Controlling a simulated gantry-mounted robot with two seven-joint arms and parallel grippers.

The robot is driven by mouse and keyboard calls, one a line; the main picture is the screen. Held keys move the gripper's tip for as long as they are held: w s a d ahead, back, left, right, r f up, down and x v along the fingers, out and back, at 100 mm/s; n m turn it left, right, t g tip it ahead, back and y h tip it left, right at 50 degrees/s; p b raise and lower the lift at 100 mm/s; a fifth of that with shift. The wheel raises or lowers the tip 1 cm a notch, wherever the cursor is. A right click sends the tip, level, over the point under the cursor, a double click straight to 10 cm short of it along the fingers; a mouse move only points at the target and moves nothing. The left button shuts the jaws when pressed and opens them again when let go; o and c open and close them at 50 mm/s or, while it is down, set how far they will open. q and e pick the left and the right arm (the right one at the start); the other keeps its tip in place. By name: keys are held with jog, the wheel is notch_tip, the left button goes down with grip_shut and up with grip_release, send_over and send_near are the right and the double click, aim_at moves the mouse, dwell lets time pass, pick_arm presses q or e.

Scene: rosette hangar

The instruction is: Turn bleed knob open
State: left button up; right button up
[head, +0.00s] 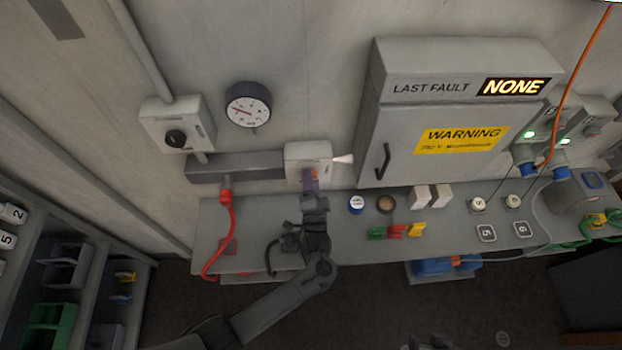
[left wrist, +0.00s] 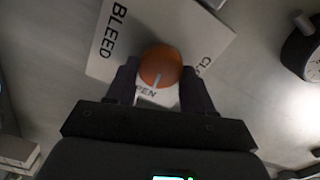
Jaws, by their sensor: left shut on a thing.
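The bleed knob (left wrist: 160,66) is a round orange knob with a pale pointer line, on a white plate (left wrist: 112,40) lettered BLEED, with OPEN and CLOSED partly covered. In the left wrist view the pointer line slants down toward the OPEN lettering. My left gripper (left wrist: 160,85) is shut on the knob, with one dark finger on each side. In the head view my left gripper (head: 310,182) reaches up to the pale bleed box (head: 305,153) on the wall, and only a little orange shows there. A white cone-like jet shows at the box's right side.
A pressure gauge (head: 248,105) and a grey box with a black rotary switch (head: 176,138) are to the left. A grey cabinet (head: 400,140) with a warning label is to the right. The shelf (head: 330,235) below holds small blocks, and a red hose (head: 231,240) hangs at left.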

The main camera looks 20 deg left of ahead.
pick_arm(q)
jog(key=shift+m+p, duration=0.3)
jog(key=shift+m, duration=0.4)
jog(key=o, duration=1)
jog(key=shift+o, duration=0.2)
jog(key=v, duration=1)
jog(key=shift+s+d+b, duration=0.2)
jog(key=shift+s+b, duration=0.15)
jog(key=shift+b, duration=0.1)
